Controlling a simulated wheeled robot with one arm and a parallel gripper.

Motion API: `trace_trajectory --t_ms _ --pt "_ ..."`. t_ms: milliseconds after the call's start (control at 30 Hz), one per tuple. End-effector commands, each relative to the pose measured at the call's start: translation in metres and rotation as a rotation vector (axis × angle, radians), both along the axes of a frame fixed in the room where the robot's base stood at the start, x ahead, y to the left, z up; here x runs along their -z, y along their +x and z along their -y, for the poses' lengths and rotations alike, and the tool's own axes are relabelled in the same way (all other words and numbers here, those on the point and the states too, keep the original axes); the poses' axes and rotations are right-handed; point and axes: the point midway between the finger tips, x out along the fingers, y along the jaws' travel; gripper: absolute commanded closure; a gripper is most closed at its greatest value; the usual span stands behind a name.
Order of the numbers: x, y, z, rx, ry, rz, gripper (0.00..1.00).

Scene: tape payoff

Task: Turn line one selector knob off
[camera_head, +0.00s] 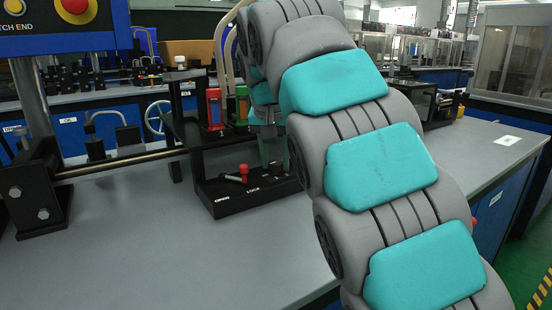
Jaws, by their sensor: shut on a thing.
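My gripper (269,150) points down behind my large grey and teal arm, low over the right part of a black fixture base (235,204) on the grey bench. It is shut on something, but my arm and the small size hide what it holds. I cannot make out the line one selector knob or which way it points. A red-handled lever (242,171) stands on the base, left of my gripper, with the words OPEN and LOCK on the front edge. A red block (215,108) marked 1 and a green block (242,102) stand on the black stand above the base.
A steel bar (125,161) on a black bracket (38,195) runs in from the left. A blue panel (65,25) with a red button (75,5) hangs at upper left. The front of the grey bench (170,265) is clear. A black stand (428,100) is at back right.

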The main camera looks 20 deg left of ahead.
Motion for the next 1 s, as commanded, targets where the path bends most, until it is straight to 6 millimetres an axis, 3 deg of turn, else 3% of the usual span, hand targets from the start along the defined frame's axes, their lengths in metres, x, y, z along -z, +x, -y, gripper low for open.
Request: trace_trajectory --t_ms 767,800,1000 --pt "0.0004 -0.0003 -0.0006 0.103 -0.001 -0.002 1.00" --pt "0.0004 -0.0003 -0.0006 0.103 -0.001 -0.002 0.57" --pt "0.0002 -0.0001 -0.0007 0.102 -0.001 -0.001 0.35"
